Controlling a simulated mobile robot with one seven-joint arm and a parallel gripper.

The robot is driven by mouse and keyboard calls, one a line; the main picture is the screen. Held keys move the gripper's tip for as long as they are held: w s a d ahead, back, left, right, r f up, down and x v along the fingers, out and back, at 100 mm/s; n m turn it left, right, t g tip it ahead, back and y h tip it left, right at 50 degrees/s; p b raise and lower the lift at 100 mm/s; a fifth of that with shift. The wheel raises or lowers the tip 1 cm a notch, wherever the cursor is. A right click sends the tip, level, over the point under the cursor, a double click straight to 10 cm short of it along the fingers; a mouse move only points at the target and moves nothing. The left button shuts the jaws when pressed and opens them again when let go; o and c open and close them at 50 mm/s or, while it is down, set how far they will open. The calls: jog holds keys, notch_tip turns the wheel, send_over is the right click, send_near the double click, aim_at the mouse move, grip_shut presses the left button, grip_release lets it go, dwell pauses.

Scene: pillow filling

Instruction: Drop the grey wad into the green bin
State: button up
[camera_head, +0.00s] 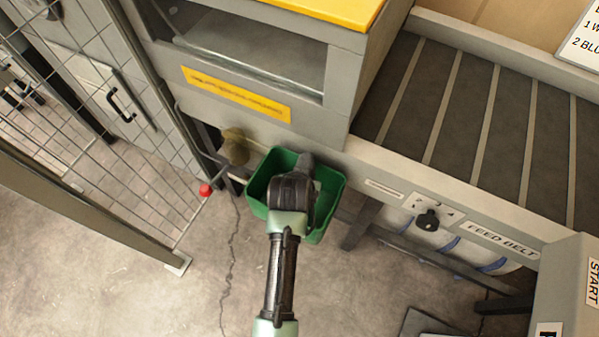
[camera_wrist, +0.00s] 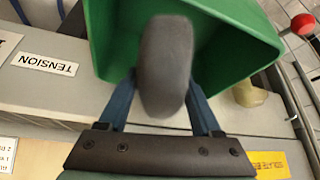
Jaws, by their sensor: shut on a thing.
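The green bin (camera_head: 329,190) hangs at the front of the machine below the feed belt edge, open side up. It also shows in the wrist view (camera_wrist: 235,40), filling the upper middle. The grey wad (camera_wrist: 166,65) is a dark, rounded lump held between the two blue fingers of my gripper (camera_wrist: 163,98). In the wrist view it stands in front of the bin's opening. In the head view my gripper (camera_head: 300,182) is over the bin and covers much of its inside. How deep the wad is cannot be told.
The feed belt (camera_head: 455,110) lies to the right, with a knob (camera_head: 427,220) on its front. A grey cabinet with a yellow top (camera_head: 335,8) stands behind the bin. A wire fence (camera_head: 110,130) and a red button (camera_head: 205,190) are at left. The floor in front is mostly clear.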

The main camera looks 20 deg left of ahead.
jog(key=shift+f, duration=0.55)
jog(key=shift+r, duration=0.1)
jog(key=o, duration=1.6)
jog(key=shift+c, duration=0.2)
jog(key=p+v, duration=0.1)
jog(key=v, duration=1.2)
